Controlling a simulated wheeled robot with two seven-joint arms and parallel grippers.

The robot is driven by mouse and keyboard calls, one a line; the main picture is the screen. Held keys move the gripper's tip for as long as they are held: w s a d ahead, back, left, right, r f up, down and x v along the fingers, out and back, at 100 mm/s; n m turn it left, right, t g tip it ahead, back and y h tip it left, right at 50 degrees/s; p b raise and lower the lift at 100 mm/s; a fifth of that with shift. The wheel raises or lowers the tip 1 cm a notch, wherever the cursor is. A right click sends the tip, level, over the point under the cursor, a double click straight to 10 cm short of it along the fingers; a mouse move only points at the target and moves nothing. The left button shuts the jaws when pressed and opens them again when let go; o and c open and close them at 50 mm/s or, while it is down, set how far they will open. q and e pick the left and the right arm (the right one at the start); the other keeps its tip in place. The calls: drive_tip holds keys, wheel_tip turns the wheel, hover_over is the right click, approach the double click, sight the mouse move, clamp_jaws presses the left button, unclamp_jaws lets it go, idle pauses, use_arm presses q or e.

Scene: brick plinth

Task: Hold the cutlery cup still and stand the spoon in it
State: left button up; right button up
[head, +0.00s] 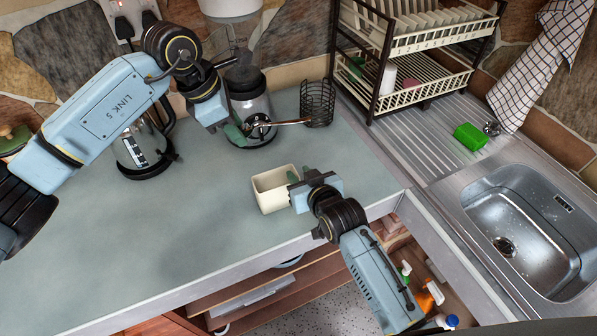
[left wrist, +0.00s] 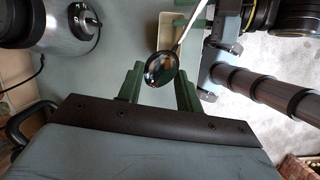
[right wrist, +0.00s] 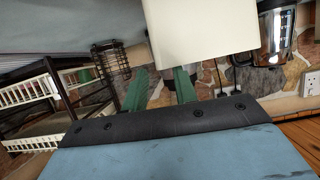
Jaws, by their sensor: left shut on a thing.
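The cream cutlery cup (head: 270,199) stands upright on the worktop; its pale wall also fills the top of the right wrist view (right wrist: 205,32). My left gripper (head: 250,134) is shut on the spoon (head: 290,123), held at its bowl (left wrist: 161,69) above the worktop, back and left of the cup. The handle reaches out to the right, in front of the wire basket. My right gripper (head: 299,176) is at the cup's right side, with a gap between its green fingers (right wrist: 160,82). Whether they touch the cup I cannot tell.
A blender (head: 248,105) stands right behind my left gripper. A black wire basket (head: 318,103) and a dish rack (head: 415,70) stand at the back. The sink (head: 515,225) is at right. The worktop left of the cup is clear.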

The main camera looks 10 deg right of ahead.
drive_tip(key=shift+x, duration=0.9)
clamp_jaws()
